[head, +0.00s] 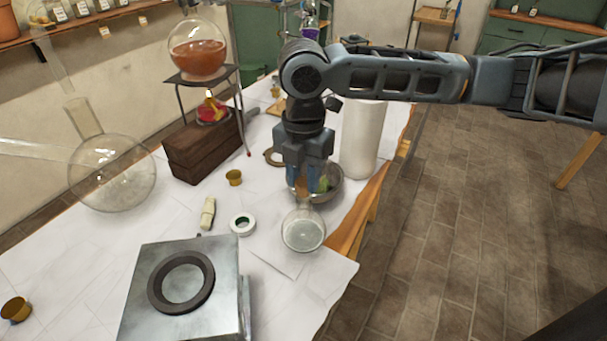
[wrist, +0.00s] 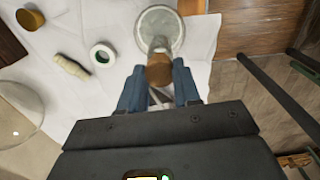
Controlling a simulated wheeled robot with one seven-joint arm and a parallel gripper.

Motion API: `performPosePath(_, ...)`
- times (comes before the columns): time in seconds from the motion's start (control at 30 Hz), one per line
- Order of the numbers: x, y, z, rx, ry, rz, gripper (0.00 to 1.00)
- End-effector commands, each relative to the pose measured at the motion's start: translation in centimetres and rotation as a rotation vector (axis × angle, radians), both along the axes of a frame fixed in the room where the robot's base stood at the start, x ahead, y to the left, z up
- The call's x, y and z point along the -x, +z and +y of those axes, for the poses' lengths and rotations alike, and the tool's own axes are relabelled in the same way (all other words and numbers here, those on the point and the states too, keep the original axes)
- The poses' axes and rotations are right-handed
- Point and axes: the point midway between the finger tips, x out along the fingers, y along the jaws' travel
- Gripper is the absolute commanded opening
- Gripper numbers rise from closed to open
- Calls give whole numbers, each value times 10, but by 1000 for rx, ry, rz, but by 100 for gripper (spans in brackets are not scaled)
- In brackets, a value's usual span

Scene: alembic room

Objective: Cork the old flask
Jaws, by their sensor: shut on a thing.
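The small round clear flask (head: 303,232) stands on the white cloth near the table's right edge. It also shows in the wrist view (wrist: 173,22) just beyond my fingertips, its neck pointing toward my gripper. My gripper (head: 307,188) points down above the flask and is shut on the brown cork. In the wrist view the cork (wrist: 159,70) sits between my blue fingertips (wrist: 159,82), lined up with the flask's neck. I cannot tell whether the cork is in the mouth or just over it. The fingers hide most of the cork in the head view.
A grey bowl (head: 334,186) and a white cylinder (head: 363,140) stand close behind my gripper. A tape roll (head: 242,224), pale bundle (head: 208,213) and brass cup (head: 234,177) lie left. A metal box (head: 150,290) stands in front. A large glass retort (head: 112,180) stands far left.

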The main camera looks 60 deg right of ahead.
Motion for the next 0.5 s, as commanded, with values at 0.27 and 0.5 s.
performPosePath(0.27,0,-1,0,0,0,0,8)
performPosePath(0.5,0,-4,0,0,0,0,8)
